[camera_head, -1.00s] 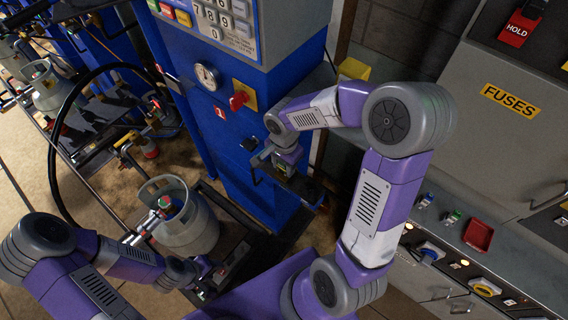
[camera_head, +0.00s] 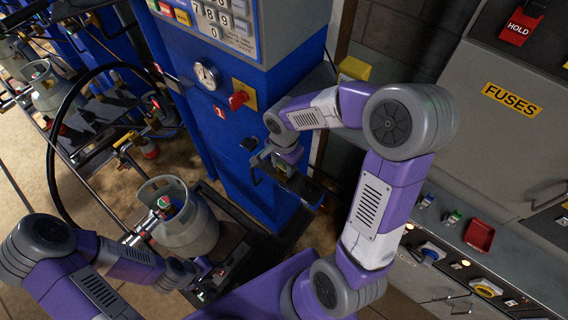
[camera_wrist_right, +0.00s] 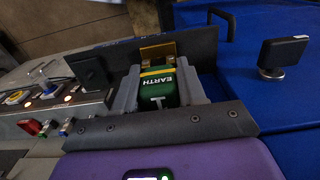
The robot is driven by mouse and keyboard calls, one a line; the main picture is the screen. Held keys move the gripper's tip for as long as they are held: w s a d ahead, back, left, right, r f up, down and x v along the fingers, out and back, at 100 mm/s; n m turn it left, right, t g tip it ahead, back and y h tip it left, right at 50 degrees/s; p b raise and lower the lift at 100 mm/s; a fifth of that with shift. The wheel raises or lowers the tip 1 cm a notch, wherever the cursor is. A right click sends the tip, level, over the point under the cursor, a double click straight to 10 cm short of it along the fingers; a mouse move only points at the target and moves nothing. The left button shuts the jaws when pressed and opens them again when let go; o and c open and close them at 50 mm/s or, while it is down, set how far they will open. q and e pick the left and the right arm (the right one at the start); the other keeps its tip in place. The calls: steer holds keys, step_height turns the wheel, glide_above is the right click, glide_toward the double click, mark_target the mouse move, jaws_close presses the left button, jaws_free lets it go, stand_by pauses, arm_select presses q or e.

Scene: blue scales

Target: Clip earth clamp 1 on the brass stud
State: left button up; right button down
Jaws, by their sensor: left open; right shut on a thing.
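The earth clamp (camera_wrist_right: 158,82), green with a yellow stripe and the word EARTH, sits between the grey fingers of my right gripper (camera_wrist_right: 158,92) in the right wrist view. My right gripper is shut on it. A brass-coloured piece (camera_wrist_right: 157,50) shows just beyond the clamp; I cannot tell whether it is the stud or part of the clamp. In the head view my right gripper (camera_head: 283,166) is at the side of the blue cabinet, and the clamp is small there. My left gripper (camera_head: 208,284) is low, beside the grey gas cylinder, open; its fingers are hard to make out.
The blue scale cabinet (camera_head: 235,150) carries a gauge (camera_head: 206,75) and a red knob (camera_head: 238,100). A grey gas cylinder (camera_head: 185,225) stands on a dark platform. A grey fuse panel (camera_head: 505,125) and a console with a red tray (camera_head: 479,235) stand right.

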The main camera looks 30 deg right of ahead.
steer(key=shift+f+b, duration=0.6)
steer(key=shift+b, duration=0.1)
stand_by(0.4)
steer(key=c, duration=0.6)
jaws_free()
steer(key=shift+o, duration=0.2)
step_height(320, 180, up, 8)
steer(key=shift+f+p, duration=0.2)
steer(key=shift+p, duration=0.5)
